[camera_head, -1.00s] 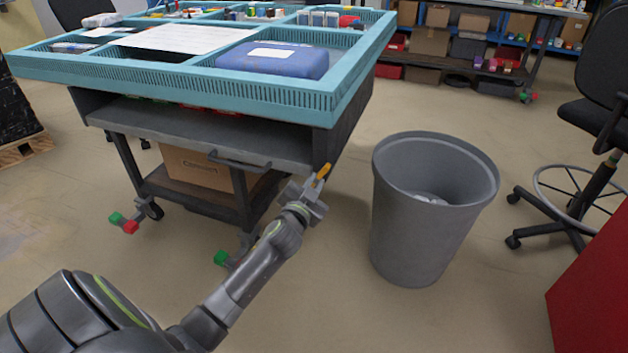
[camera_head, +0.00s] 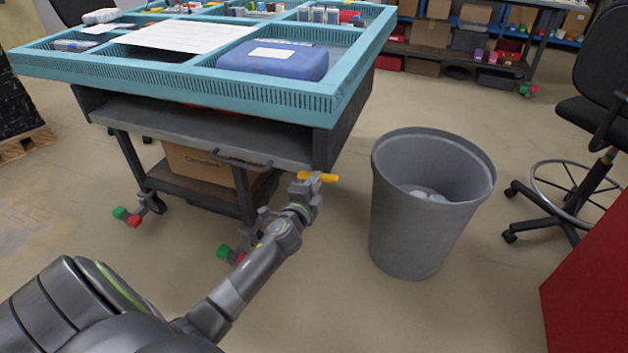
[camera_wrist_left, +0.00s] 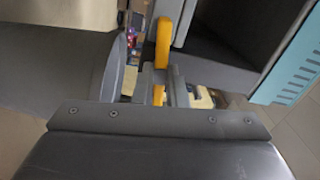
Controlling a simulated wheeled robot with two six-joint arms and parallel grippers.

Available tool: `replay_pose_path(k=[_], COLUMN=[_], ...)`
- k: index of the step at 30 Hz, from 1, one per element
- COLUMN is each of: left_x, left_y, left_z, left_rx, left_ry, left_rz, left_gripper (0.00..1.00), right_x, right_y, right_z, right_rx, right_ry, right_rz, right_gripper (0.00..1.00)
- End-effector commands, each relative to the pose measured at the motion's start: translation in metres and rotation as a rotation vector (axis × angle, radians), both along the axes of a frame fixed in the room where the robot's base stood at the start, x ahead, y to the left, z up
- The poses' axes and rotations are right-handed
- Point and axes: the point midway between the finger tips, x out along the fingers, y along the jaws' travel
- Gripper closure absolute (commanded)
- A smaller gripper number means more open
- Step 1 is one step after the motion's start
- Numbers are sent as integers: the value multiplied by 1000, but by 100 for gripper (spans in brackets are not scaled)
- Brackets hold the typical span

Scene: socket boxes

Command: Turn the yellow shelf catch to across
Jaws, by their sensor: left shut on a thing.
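The yellow shelf catch (camera_head: 318,177) is at the near right corner of the cart's shelf (camera_head: 215,140). It lies level, pointing right, in the head view. My left gripper (camera_head: 304,190) is shut on it from below and in front. In the left wrist view the yellow catch (camera_wrist_left: 163,42) runs up between the fingers (camera_wrist_left: 163,90), and a lower piece of it shows between them. The fingers hide part of the catch. My right gripper is not in view.
A grey bin (camera_head: 425,215) stands on the floor right of the catch. A teal sectioned tray top (camera_head: 180,78) with a blue case (camera_head: 275,60) is above the shelf. A chair (camera_head: 590,110) and a red block (camera_head: 590,280) are at the right.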

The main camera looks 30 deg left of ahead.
Motion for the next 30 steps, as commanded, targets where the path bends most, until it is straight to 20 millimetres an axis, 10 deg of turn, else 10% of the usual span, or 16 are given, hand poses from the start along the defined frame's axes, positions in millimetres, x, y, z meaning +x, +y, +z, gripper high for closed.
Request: replay_pose_path(k=[26,30], left_x=[0,0], left_y=[0,0], left_z=[-1,-1], left_rx=[151,151], left_ry=[38,38], left_rz=[0,0], left_gripper=[100,71], right_x=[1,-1], right_y=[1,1], right_z=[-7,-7], right_rx=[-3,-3], right_ry=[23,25], right_rz=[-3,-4], right_gripper=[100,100])
